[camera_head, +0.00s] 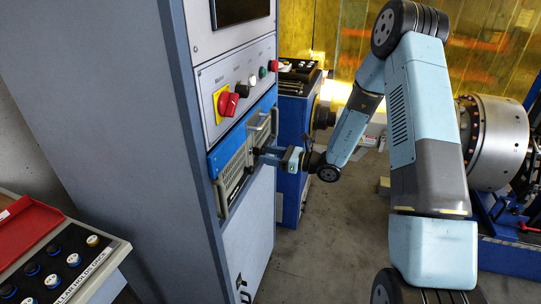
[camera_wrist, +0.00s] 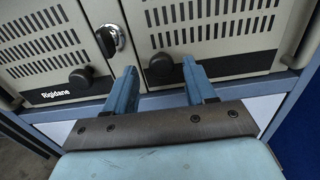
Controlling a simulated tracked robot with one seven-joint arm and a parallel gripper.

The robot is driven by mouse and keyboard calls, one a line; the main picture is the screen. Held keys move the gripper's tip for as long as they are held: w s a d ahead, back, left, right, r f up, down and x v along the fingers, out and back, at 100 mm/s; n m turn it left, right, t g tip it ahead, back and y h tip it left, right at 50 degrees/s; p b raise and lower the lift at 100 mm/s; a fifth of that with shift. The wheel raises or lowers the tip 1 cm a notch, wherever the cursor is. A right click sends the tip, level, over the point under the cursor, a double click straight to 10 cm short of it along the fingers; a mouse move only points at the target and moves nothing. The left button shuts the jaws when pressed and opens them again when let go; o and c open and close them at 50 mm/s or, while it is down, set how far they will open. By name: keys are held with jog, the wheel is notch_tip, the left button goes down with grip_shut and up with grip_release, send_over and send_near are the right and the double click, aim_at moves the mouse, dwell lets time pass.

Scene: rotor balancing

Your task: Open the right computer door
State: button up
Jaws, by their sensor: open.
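The computer (camera_head: 228,172) is a beige slotted unit in a blue frame, set in the tall cabinet. In the wrist view, its right door (camera_wrist: 225,35) looks shut and has a black knob (camera_wrist: 160,69) near its lower left corner. The left door (camera_wrist: 40,50) has its own black knob (camera_wrist: 80,78) and a "Rigidane" label. My gripper (camera_wrist: 160,80) is open, with one finger on each side of the right door's knob. I cannot tell whether the fingers touch it. In the head view, my gripper (camera_head: 262,153) is at the computer's front.
A silver lock (camera_wrist: 112,40) sits between the doors. Above the computer is a panel with a red-and-yellow switch (camera_head: 223,103) and buttons. A control box with a red tray (camera_head: 27,222) stands at lower left. A large metal rotor (camera_head: 497,142) is at right. Grey floor lies between.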

jog(key=shift+w+a, duration=0.15)
jog(key=shift+a, duration=0.4)
jog(key=shift+c, duration=0.5)
grip_shut()
